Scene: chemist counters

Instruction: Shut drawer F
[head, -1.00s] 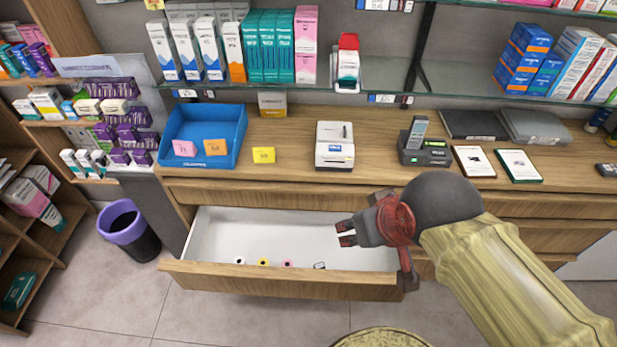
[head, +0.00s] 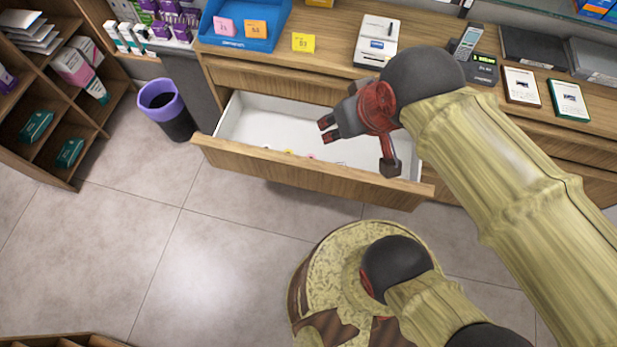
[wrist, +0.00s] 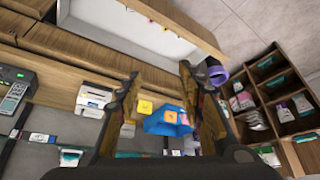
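A wooden drawer (head: 300,173) with a white inside stands pulled out under the counter; I cannot read a letter on it. A few small coloured items lie inside, mostly hidden behind its front panel. The drawer also shows at the top of the wrist view (wrist: 187,22). My gripper (head: 326,129) appears over the right half of the open drawer in the head view, pointing left. In the wrist view its two fingers (wrist: 160,76) are spread apart with nothing held between them. I cannot tell whether it touches the drawer.
The wooden counter (head: 335,32) above holds a blue tray (head: 241,38), a yellow tag (head: 303,42), a white printer (head: 377,42) and a card terminal (head: 480,68). A purple-rimmed bin (head: 168,108) stands left of the drawer. The floor (head: 225,240) in front is clear on the left.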

